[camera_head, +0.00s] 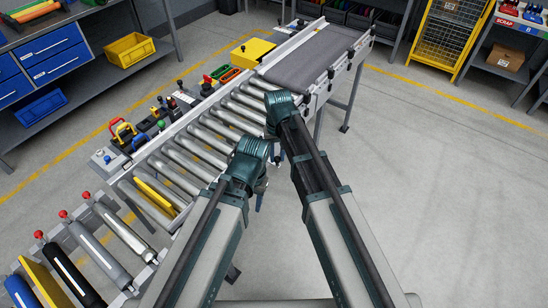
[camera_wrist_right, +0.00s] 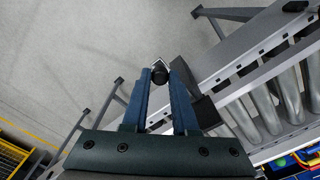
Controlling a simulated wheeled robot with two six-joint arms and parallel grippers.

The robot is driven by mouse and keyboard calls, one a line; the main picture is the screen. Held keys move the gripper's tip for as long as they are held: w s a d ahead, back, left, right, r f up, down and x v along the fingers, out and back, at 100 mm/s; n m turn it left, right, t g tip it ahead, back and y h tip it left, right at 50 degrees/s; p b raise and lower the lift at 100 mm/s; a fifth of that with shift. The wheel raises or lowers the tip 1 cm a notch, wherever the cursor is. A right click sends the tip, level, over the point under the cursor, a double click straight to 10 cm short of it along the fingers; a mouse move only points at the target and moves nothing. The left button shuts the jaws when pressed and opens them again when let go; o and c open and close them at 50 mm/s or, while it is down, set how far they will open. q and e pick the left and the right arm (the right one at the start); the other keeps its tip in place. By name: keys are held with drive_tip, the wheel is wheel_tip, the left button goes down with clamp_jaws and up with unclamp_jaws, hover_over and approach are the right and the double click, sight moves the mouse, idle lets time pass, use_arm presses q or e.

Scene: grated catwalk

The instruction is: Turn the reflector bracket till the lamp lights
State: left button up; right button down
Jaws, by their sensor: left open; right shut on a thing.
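In the right wrist view, my right gripper (camera_wrist_right: 160,82) has its two blue fingers closed in on a small dark piece with a pale round face (camera_wrist_right: 159,67), at the fingertips. It looks like the reflector bracket, beside the conveyor's side rail. In the head view, my right gripper (camera_head: 280,108) is at the conveyor's near side, and the wrist hides the bracket. My left gripper (camera_head: 258,172) is lower, beside the rollers, open, its fingers mostly hidden by its own wrist. I cannot make out the lamp or whether it is lit.
The roller conveyor (camera_head: 180,158) runs diagonally to a dark belt (camera_head: 315,58). Tools and a grey control box (camera_head: 107,160) line its far side. A black block (camera_wrist_right: 201,112) sits beside my right finger. The floor to the right is clear.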

drive_tip(key=shift+w, duration=0.1)
drive_tip(key=c, duration=0.7)
unclamp_jaws()
drive_tip(key=shift+r, duration=0.1)
wheel_tip(320, 180, up, 14)
drive_tip(key=p, duration=1.4)
drive_tip(key=shift+f, duration=0.25)
drive_tip(key=s+d+f+b, duration=0.1)
drive_tip(key=s, duration=0.5)
drive_tip(key=s+d+f+n+b, duration=0.1)
drive_tip(key=s+f+b, duration=0.1)
drive_tip(key=s, duration=0.4)
drive_tip(key=s+d+f+n+h+b, duration=0.1)
drive_tip(key=s+f+b, duration=0.1)
drive_tip(key=s, duration=0.3)
drive_tip(key=shift+s+d, duration=0.3)
drive_tip(key=shift+s, duration=0.1)
